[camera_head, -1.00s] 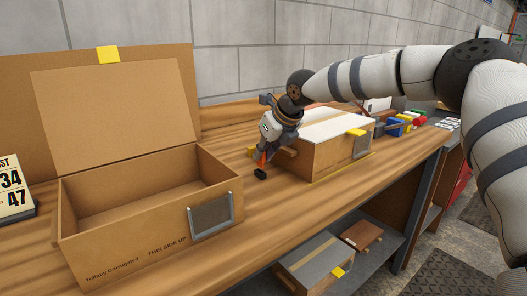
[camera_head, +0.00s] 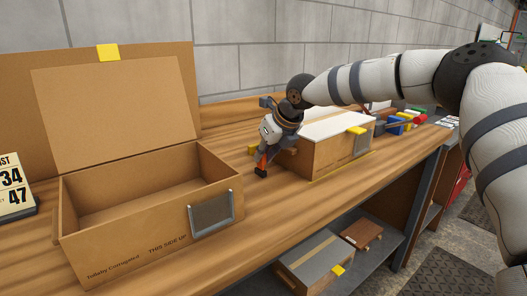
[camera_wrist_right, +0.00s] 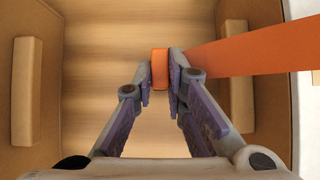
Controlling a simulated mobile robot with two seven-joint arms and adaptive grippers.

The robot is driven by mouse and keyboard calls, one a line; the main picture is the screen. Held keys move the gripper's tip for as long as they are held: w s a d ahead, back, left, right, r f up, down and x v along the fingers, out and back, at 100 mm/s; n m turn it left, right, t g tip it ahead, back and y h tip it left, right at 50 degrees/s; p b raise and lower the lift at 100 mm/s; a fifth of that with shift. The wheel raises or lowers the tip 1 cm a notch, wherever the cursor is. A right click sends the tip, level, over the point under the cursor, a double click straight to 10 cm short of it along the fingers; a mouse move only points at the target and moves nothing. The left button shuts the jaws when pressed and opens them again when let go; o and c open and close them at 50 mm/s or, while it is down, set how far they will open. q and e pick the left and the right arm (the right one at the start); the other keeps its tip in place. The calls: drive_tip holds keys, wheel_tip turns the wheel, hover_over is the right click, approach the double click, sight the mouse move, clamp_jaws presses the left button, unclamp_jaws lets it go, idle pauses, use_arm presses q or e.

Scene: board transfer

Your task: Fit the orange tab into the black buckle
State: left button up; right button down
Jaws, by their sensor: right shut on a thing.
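My right gripper (camera_head: 264,158) hangs in the gap between the open cardboard box and the white-topped box. It points down and is shut on the orange tab (camera_head: 262,161). In the right wrist view the tab (camera_wrist_right: 160,69) sits between the fingertips (camera_wrist_right: 160,85), and an orange strap (camera_wrist_right: 250,52) runs off to the right. The small black buckle (camera_head: 261,173) is just below the tab in the head view. Whether tab and buckle touch I cannot tell. The buckle cannot be made out in the right wrist view. My left gripper is not in view.
The open cardboard box (camera_head: 137,233) stands at left, its lid raised. The white-topped box (camera_head: 325,158) is close on the right of my gripper. Tan blocks (camera_wrist_right: 25,88) stick out on both sides in the wrist view. Colored items (camera_head: 400,122) lie farther right.

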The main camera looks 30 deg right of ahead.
drive_tip(key=shift+f, duration=1)
drive_tip(key=c, duration=1.5)
unclamp_jaws()
drive_tip(key=shift+c, duration=0.2)
drive_tip(key=v, duration=1.2)
drive_tip(key=shift+a, duration=0.1)
